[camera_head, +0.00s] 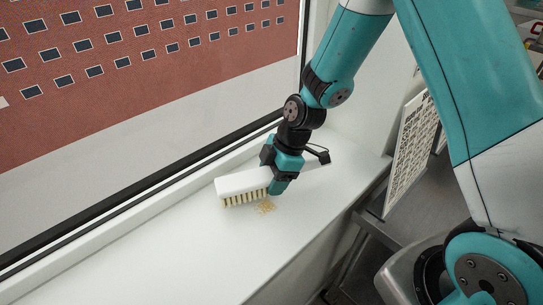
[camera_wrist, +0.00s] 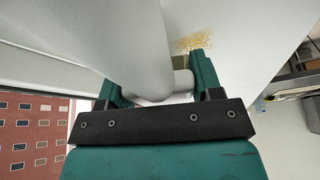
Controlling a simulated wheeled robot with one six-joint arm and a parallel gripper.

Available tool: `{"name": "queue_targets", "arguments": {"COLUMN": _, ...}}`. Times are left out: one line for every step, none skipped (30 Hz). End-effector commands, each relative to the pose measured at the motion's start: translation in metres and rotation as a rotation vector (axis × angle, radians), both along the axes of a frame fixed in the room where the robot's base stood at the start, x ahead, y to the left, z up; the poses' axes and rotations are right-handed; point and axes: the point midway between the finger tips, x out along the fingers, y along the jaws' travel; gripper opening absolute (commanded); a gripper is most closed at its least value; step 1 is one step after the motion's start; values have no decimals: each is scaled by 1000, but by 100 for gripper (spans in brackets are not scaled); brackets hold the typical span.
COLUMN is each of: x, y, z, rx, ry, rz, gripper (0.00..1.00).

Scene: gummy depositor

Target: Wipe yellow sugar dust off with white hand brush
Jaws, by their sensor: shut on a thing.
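The white hand brush (camera_head: 240,183) is held above the window sill, its pale bristles pointing down at the left end. My gripper (camera_head: 281,180) is shut on the brush around its middle. The brush also shows in the wrist view (camera_wrist: 140,45), running up between the fingers of my gripper (camera_wrist: 158,88). The yellow sugar dust (camera_head: 265,207) lies in a small patch on the sill, just right of the bristles. It also shows in the wrist view (camera_wrist: 194,41), beside the brush. I cannot tell whether the bristles touch the sill.
The white window sill (camera_head: 185,250) is clear to the left and front of the dust. The window with its dark frame (camera_head: 120,198) runs along the back.

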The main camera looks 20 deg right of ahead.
Motion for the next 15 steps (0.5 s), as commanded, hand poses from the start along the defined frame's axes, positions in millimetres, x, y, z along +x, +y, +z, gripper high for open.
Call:
{"name": "queue_targets", "arguments": {"x": 0, "y": 3, "z": 9, "rx": 1, "ry": -1, "rz": 5, "gripper": 37}}
{"name": "queue_targets", "arguments": {"x": 0, "y": 4, "z": 12, "rx": 1, "ry": -2, "rz": 7, "gripper": 37}}
{"name": "queue_targets", "arguments": {"x": 0, "y": 5, "z": 15, "rx": 1, "ry": -2, "rz": 9, "gripper": 37}}
{"name": "queue_targets", "arguments": {"x": 0, "y": 5, "z": 18, "rx": 1, "ry": -2, "rz": 10, "gripper": 37}}
{"name": "queue_targets", "arguments": {"x": 0, "y": 6, "z": 20, "rx": 1, "ry": -1, "rz": 10, "gripper": 37}}
{"name": "queue_targets", "arguments": {"x": 0, "y": 6, "z": 24, "rx": 1, "ry": -1, "rz": 11, "gripper": 37}}
{"name": "queue_targets", "arguments": {"x": 0, "y": 6, "z": 27, "rx": 1, "ry": -1, "rz": 13, "gripper": 37}}
{"name": "queue_targets", "arguments": {"x": 0, "y": 7, "z": 30, "rx": 1, "ry": -1, "rz": 14, "gripper": 37}}
{"name": "queue_targets", "arguments": {"x": 0, "y": 7, "z": 33, "rx": 1, "ry": -2, "rz": 14, "gripper": 37}}
{"name": "queue_targets", "arguments": {"x": 0, "y": 8, "z": 36, "rx": 1, "ry": -2, "rz": 14, "gripper": 37}}
{"name": "queue_targets", "arguments": {"x": 0, "y": 8, "z": 39, "rx": 1, "ry": -2, "rz": 15, "gripper": 37}}
{"name": "queue_targets", "arguments": {"x": 0, "y": 8, "z": 42, "rx": 1, "ry": -2, "rz": 16, "gripper": 37}}
{"name": "queue_targets", "arguments": {"x": 0, "y": 9, "z": 45, "rx": 1, "ry": -2, "rz": 16, "gripper": 37}}
{"name": "queue_targets", "arguments": {"x": 0, "y": 9, "z": 48, "rx": 1, "ry": -2, "rz": 17, "gripper": 37}}
{"name": "queue_targets", "arguments": {"x": 0, "y": 10, "z": 51, "rx": 1, "ry": -2, "rz": 18, "gripper": 37}}
